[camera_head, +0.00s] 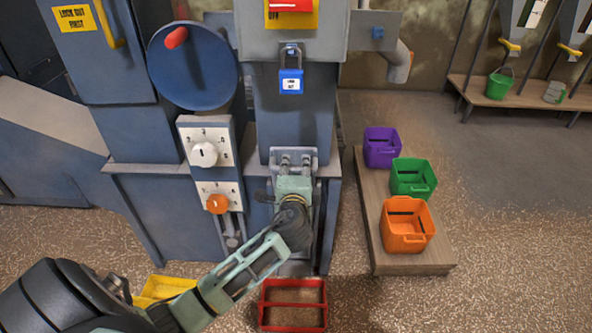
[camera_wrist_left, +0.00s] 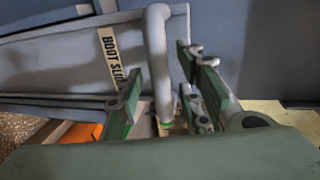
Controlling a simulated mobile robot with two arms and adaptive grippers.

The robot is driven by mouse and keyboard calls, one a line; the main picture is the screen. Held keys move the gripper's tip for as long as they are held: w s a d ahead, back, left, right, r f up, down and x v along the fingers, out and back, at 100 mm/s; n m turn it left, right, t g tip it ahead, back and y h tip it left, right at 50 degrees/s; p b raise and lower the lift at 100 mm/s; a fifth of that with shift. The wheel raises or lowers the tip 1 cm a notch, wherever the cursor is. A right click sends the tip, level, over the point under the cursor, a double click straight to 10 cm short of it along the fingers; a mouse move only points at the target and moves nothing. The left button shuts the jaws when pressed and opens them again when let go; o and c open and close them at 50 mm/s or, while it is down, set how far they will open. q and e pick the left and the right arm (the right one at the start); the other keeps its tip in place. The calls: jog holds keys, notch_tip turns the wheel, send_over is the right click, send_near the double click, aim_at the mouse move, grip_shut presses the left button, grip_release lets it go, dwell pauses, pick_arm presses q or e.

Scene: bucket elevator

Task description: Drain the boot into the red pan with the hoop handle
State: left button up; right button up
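The red pan (camera_head: 293,283) sits on the floor at the foot of the blue-grey elevator leg (camera_head: 295,115), with a red bar across its middle. My left gripper (camera_head: 292,185) is up against the front of the leg, above the pan. In the left wrist view its green-padded fingers (camera_wrist_left: 165,98) stand apart, one on each side of a grey curved bar (camera_wrist_left: 157,45), with gaps visible. That bar stands in front of a grey panel labelled "BOOT SLI…" (camera_wrist_left: 108,55); the rest of the label is hidden. My right gripper is not in view.
A yellow pan (camera_head: 165,287) lies on the floor to the left, partly behind my arm. Purple (camera_head: 381,147), green (camera_head: 412,178) and orange (camera_head: 405,226) bins stand on a wooden platform (camera_head: 420,262) at right. A blue padlock (camera_head: 290,80) hangs under the red switch.

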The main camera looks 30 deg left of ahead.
pick_arm(q)
jog(key=shift+w+a, duration=0.15)
jog(key=shift+w, duration=0.05)
grip_shut()
dwell(0.3)
jog(key=shift+f, duration=0.1)
